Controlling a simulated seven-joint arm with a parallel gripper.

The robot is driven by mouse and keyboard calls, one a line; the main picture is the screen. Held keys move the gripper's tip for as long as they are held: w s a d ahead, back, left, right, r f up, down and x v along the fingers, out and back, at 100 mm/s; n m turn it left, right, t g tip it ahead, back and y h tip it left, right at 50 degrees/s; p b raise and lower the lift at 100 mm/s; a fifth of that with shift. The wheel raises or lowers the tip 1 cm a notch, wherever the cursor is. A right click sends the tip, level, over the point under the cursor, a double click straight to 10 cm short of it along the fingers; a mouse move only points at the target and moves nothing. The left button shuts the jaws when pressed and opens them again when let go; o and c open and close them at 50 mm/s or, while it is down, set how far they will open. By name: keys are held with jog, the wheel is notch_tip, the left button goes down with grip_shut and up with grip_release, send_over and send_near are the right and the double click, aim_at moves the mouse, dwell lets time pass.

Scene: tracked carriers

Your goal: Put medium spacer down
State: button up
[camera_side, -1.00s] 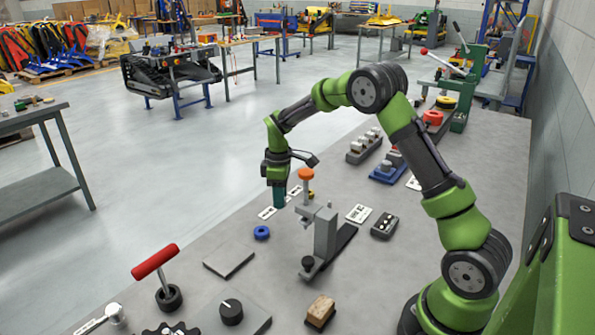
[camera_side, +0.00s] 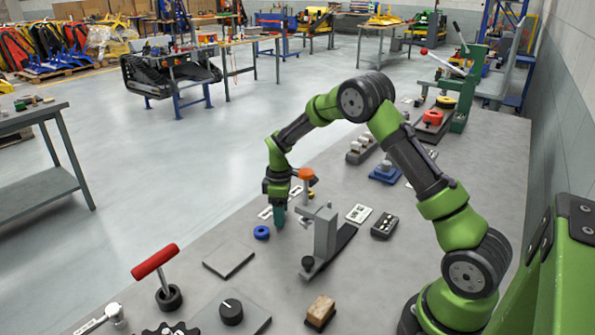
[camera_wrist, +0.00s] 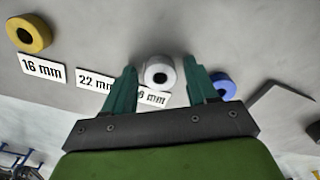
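My gripper (camera_side: 279,222) points down with its fingertips low over the bench, beside the blue ring spacer (camera_side: 261,232). In the wrist view its teal fingers (camera_wrist: 159,66) stand apart, with a white ring spacer (camera_wrist: 158,72) between them and gaps seeming to show on both sides. The white spacer overlaps a label card (camera_wrist: 152,99) whose text is partly hidden. The blue spacer (camera_wrist: 223,87) lies just right of the right finger. A yellow ring spacer (camera_wrist: 29,34) lies by the "16 mm" card (camera_wrist: 41,70). No spacer is marked as medium. The white spacer is hidden in the side view.
A "22 mm" card (camera_wrist: 96,80) lies left of the fingers. A grey stand with an orange knob (camera_side: 325,235) rises close right of my gripper. A flat grey plate (camera_side: 229,260) and a red-handled lever (camera_side: 157,262) are nearer the camera.

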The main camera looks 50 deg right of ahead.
jog(key=s+a+r+m+t, duration=0.1)
jog(key=s+a+r, duration=0.1)
jog(key=r, duration=0.7)
jog(key=s+a+r+m+t, duration=0.1)
jog(key=s+a+r, duration=0.1)
jog(key=r, duration=0.8)
jog(key=s+a+r+m+t+y, duration=0.1)
jog(key=s+a+m, duration=0.3)
jog(key=s, duration=0.6)
jog(key=s+a+r+m+t+y, duration=0.1)
jog(key=s+a+r+m+t, duration=0.3)
jog(key=s, duration=0.6)
jog(key=shift+s+a, duration=0.2)
jog(key=shift+a, duration=1)
